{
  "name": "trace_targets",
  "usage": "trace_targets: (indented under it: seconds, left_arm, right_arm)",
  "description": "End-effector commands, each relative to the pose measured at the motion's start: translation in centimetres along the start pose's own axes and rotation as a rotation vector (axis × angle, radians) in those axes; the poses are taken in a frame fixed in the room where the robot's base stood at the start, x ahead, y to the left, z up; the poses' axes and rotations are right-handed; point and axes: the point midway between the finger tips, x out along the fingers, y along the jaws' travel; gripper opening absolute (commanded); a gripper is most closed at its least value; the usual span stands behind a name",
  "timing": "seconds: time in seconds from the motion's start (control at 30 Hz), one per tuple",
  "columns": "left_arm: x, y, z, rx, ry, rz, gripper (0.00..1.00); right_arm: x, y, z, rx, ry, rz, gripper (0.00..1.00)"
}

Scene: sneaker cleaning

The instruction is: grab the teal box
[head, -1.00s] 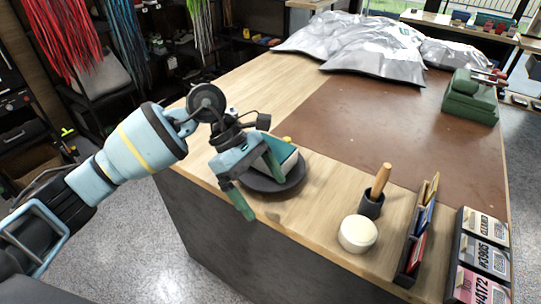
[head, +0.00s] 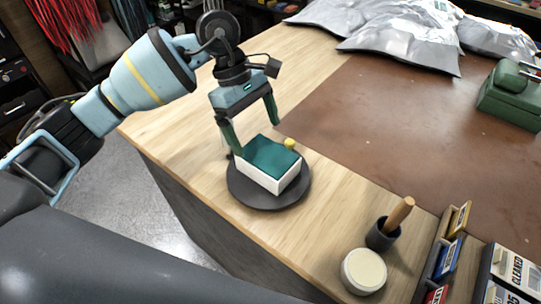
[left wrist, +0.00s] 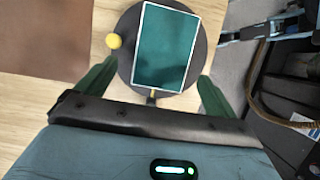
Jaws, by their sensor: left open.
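The teal box (head: 271,163) has a teal top and white sides. It sits on a round dark turntable (head: 245,199) near the table's left edge. My left gripper (head: 255,134) is open and empty, just behind and above the box, with its green fingers pointing down. In the left wrist view the box (left wrist: 165,47) lies ahead of the open left gripper (left wrist: 152,80), between the lines of its two fingers. Whether a finger touches the box I cannot tell. My right gripper is not in view.
A small yellow ball (head: 290,143) is at the turntable's back rim. A brush in a dark cup (head: 382,234), a round cream tin (head: 364,271) and a card holder (head: 446,255) stand front right. A green box (head: 510,98) is far right. The brown mat (head: 400,130) is mostly clear.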

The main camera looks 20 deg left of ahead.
Motion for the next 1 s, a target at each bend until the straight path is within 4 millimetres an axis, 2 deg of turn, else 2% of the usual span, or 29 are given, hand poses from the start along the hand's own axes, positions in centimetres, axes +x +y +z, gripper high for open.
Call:
trace_targets:
  seconds: [0.17,0.3,0.47,0.7,0.83,1.0]
  left_arm:
    - [1.4,0.0,0.1,0.001,-0.001,-0.001,0.94]
    - [2.5,0.0,0.1,0.001,0.0,0.0,0.94]
    - [2.8,-0.1,0.2,0.001,0.0,0.0,0.94]
    - [5.7,-0.3,0.9,0.001,0.001,0.001,0.94]
    - [7.3,-0.3,0.8,0.0,-0.001,-0.001,0.94]
    - [7.8,-0.3,0.7,0.001,0.0,0.001,0.94]
  right_arm:
    - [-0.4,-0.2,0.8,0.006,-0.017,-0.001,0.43]
    - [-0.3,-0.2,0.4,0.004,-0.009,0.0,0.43]
    - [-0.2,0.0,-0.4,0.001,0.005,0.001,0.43]
    - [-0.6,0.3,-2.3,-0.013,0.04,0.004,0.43]
    - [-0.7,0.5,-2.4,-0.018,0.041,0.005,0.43]
    - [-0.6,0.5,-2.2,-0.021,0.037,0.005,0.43]
